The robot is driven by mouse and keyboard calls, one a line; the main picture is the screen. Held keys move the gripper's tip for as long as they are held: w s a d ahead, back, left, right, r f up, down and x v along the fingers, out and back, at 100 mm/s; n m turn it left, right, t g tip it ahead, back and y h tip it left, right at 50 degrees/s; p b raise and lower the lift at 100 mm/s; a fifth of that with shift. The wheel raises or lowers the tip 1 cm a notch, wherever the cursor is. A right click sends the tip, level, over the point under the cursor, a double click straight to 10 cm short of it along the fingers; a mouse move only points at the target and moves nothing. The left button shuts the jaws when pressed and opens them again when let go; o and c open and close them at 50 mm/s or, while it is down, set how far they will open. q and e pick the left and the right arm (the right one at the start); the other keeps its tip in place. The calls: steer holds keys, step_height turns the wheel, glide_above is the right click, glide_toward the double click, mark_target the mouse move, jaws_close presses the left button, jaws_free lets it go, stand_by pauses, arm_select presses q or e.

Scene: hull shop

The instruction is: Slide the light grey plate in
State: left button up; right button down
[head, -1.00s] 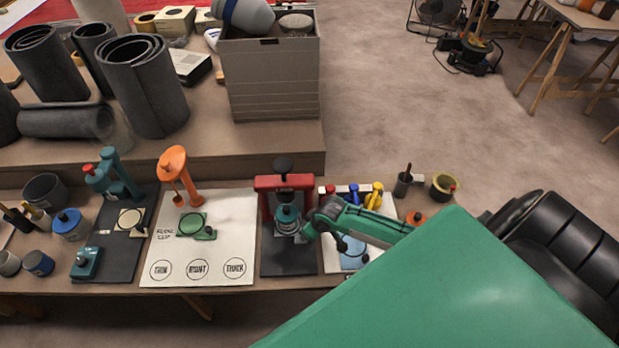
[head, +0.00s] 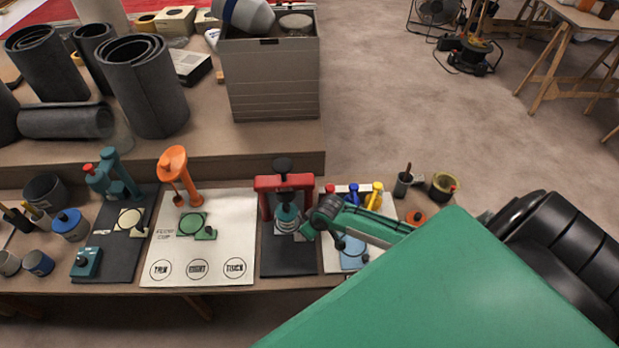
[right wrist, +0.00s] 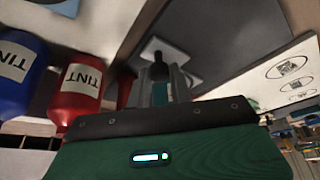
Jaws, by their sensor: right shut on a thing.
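The light grey plate (head: 279,229) lies low in the red press (head: 268,184), over a dark mat (head: 290,262); only part of it shows in the head view. My right gripper (head: 303,232) reaches in from the right at the plate's side, and its fingertips are hard to make out there. In the right wrist view, the right gripper's fingers (right wrist: 165,88) are closed around a small part below a black knob (right wrist: 158,70), with a grey surface behind. How far the plate sits under the press is partly hidden. My left gripper is out of view.
A white sheet (head: 228,255) with marked circles lies left of the press. Right of it, a light tray (head: 335,262) holds red, blue and yellow bottles close to my right arm. A grey crate (head: 272,85) stands on the raised bench behind.

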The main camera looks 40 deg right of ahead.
steer(key=w+d, duration=0.1)
steer(key=w, duration=0.1)
steer(key=shift+w+d, duration=0.4)
steer(key=shift+r, duration=0.1)
steer(key=c, duration=1.3)
jaws_free()
steer(key=shift+w, duration=0.1)
steer(key=shift+s+r, duration=0.2)
steer(key=shift+s, duration=0.05)
steer(key=b+v, duration=0.1)
steer(key=v, duration=1.2)
